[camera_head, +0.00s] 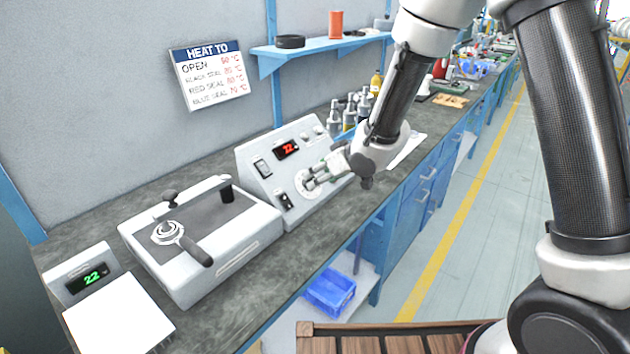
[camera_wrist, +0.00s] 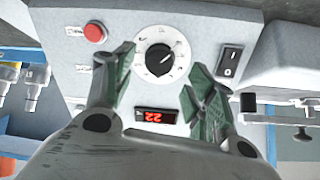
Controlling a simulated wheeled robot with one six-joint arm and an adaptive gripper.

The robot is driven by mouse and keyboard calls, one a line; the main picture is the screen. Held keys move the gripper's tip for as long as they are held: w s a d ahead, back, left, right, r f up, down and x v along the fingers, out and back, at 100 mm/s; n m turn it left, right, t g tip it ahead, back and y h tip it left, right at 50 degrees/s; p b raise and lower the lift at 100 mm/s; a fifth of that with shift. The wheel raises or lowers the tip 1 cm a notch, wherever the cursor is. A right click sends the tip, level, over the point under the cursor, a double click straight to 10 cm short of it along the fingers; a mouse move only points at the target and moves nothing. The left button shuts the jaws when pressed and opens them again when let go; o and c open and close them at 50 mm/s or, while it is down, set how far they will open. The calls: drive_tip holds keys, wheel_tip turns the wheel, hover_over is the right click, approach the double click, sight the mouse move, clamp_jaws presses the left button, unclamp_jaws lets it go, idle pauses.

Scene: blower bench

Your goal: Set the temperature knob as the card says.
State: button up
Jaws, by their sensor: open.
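The temperature knob (camera_wrist: 159,59) is a black knob on a white, marked dial, on the front of a grey control unit (camera_head: 262,158). My gripper (camera_head: 312,178) is at the unit's front. In the wrist view its open green fingers (camera_wrist: 160,62) stand on either side of the dial; I cannot tell whether they touch the knob. In the head view they partly hide the dial (camera_head: 301,184). The red display (camera_head: 286,149) reads about 22. The card (camera_head: 209,75) on the wall says HEAT TO, with lines for open, black, red and blue seal; its red temperatures are hard to read.
A black rocker switch (camera_wrist: 229,62) and a red button (camera_wrist: 94,33) flank the knob. A grey device with a black handle (camera_head: 195,250) and a box with a green 22 display (camera_head: 92,278) stand left. A blue shelf (camera_head: 320,50) is above.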

drive_tip(key=shift+x, duration=2)
drive_tip(key=c, duration=1)
drive_tip(key=shift+c, duration=0.2)
drive_tip(key=shift+m, duration=0.4)
drive_tip(key=m, duration=1.2)
drive_tip(key=shift+w+g, duration=0.1)
drive_tip(key=shift+g, duration=0.2)
drive_tip(key=shift+r+m, duration=0.1)
drive_tip(key=shift+m, duration=0.2)
